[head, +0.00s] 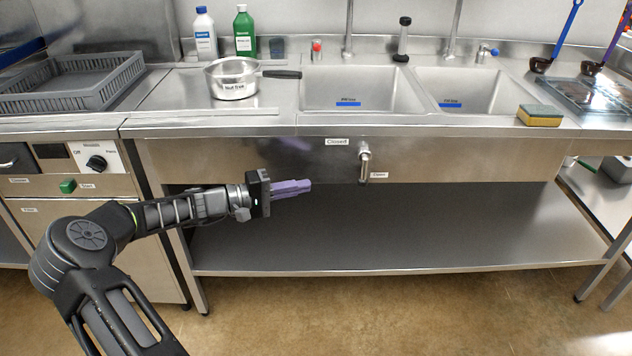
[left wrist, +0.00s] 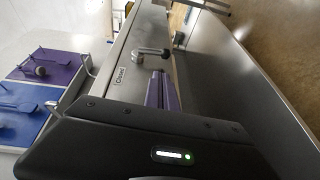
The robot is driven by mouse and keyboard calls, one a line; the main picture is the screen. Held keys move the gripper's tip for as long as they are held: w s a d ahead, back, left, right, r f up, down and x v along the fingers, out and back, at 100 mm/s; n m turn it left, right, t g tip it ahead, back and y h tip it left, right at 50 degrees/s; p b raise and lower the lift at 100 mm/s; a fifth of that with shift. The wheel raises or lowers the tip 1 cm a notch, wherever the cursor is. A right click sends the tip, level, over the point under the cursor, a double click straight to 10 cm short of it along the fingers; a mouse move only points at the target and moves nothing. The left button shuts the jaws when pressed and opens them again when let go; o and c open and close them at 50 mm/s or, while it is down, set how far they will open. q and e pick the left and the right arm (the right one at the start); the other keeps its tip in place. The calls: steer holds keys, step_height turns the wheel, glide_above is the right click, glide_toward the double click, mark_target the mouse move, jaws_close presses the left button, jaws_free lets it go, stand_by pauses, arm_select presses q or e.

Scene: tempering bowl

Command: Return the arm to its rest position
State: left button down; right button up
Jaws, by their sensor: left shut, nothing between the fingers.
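My left arm comes in from the lower left in the head view. Its gripper (head: 292,188) has purple fingers, is shut and empty, and hangs in front of the sink bench, below the counter edge and above the lower shelf. In the left wrist view the purple fingers (left wrist: 162,92) point toward the bench front, near the lever tap. My right gripper is not in view.
The steel bench has two sinks (head: 360,90), a lever (head: 364,160) on its front, and a lower shelf (head: 390,240). A saucepan (head: 232,80), two bottles (head: 245,32), a sponge (head: 540,115) and a grey rack (head: 70,85) stand on top. The floor in front is clear.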

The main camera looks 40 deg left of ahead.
arm_select(q)
steer(key=shift+s+a, duration=0.25)
steer(key=shift+s, duration=0.2)
stand_by(0.3)
